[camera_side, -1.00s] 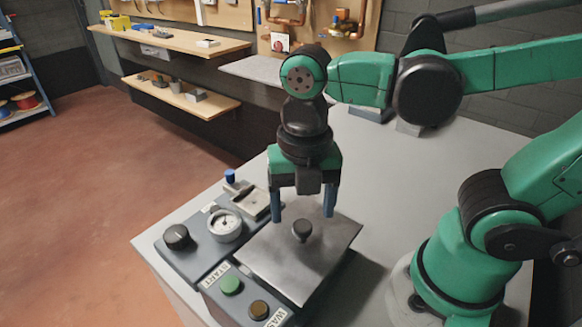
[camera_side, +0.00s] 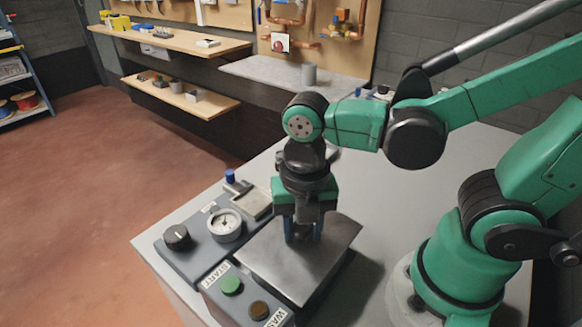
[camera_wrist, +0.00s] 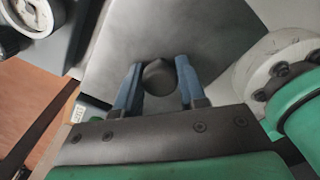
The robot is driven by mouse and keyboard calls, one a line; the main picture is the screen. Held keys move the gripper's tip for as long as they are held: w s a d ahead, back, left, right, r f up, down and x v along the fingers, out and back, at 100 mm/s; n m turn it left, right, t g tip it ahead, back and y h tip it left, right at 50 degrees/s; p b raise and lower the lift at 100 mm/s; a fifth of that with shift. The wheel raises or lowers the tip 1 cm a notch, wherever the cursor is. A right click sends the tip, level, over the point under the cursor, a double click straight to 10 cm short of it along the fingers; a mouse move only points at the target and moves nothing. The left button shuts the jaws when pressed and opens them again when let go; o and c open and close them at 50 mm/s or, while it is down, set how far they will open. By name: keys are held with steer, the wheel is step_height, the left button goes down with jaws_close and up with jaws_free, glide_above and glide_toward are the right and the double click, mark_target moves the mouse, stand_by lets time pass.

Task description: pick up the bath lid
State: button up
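The bath lid (camera_side: 262,262) is a flat, square, brushed-metal plate with a dark round knob, lying on the grey bath unit. In the wrist view the lid (camera_wrist: 215,30) fills the upper middle. The knob (camera_wrist: 159,78) sits between the blue fingers of my gripper (camera_wrist: 158,82), which appear to press on it from both sides. The lid looks level and seated on the unit.
The unit carries a dial gauge (camera_side: 224,224), a black knob (camera_side: 177,237), a green button (camera_side: 230,285) and a brown button (camera_side: 259,310) beside the lid. A small tray and a blue-capped part (camera_side: 230,177) stand behind. The grey table (camera_side: 400,190) is mostly clear to the right.

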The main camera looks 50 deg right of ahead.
jaws_close()
steer(key=shift+r, duration=0.1)
